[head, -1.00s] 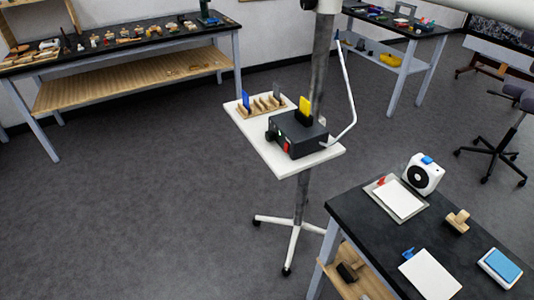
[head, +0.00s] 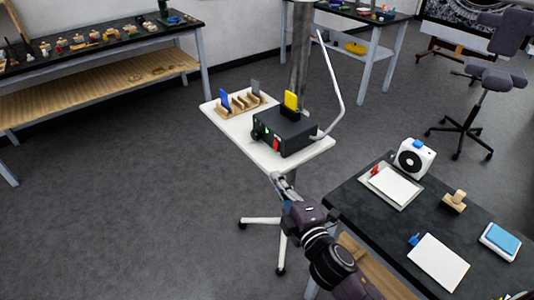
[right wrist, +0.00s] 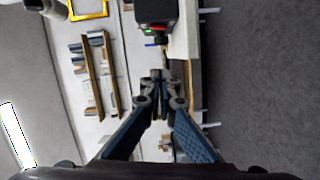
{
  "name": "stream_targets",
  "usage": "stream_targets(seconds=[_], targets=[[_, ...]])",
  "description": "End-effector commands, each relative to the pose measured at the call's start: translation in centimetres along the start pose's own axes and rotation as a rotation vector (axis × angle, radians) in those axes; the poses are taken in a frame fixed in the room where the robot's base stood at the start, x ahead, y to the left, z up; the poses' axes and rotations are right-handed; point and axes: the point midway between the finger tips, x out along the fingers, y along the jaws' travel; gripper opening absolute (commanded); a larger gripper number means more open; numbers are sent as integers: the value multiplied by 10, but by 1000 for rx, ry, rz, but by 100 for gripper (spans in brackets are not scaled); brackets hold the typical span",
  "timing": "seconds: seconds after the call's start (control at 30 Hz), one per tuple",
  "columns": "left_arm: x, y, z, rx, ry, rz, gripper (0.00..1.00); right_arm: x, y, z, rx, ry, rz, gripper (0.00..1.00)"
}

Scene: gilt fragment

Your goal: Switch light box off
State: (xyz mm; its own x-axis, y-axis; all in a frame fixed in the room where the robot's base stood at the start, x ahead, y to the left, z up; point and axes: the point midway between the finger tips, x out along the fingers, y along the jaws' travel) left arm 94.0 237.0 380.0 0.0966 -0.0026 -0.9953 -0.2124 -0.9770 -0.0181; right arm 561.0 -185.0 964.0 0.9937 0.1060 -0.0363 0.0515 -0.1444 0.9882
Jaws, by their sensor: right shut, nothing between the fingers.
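The black light box (head: 285,131) sits on a small white stand table (head: 242,130). Its front face has a red switch (head: 276,145), a small green light (head: 267,135) and a dark knob. A yellow plate stands upright in its top. In the right wrist view the box (right wrist: 155,10) shows at the top, with its red switch (right wrist: 158,28) and green light (right wrist: 148,31) lit. My right gripper (head: 276,179) is shut and empty, in front of and below the stand table's near edge, apart from the box. My left gripper is out of view.
A wooden rack (head: 243,102) with upright plates stands left of the box. A thin white arm (head: 335,80) rises at its right. A dark workbench (head: 376,222) with papers, a stamp and a white device lies to the right. Open grey floor lies to the left.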

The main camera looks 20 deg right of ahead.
Motion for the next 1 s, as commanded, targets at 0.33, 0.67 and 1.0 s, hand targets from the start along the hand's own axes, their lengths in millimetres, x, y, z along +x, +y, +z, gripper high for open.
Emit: stream_targets(seconds=[0.33,0.67,1.0], targets=[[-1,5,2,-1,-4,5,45,4,0,0,2,0,-1,0],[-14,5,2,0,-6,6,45,58,3,0,2,-1,0,0],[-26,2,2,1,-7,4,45,105,0,19,0,-2,-3,0]])
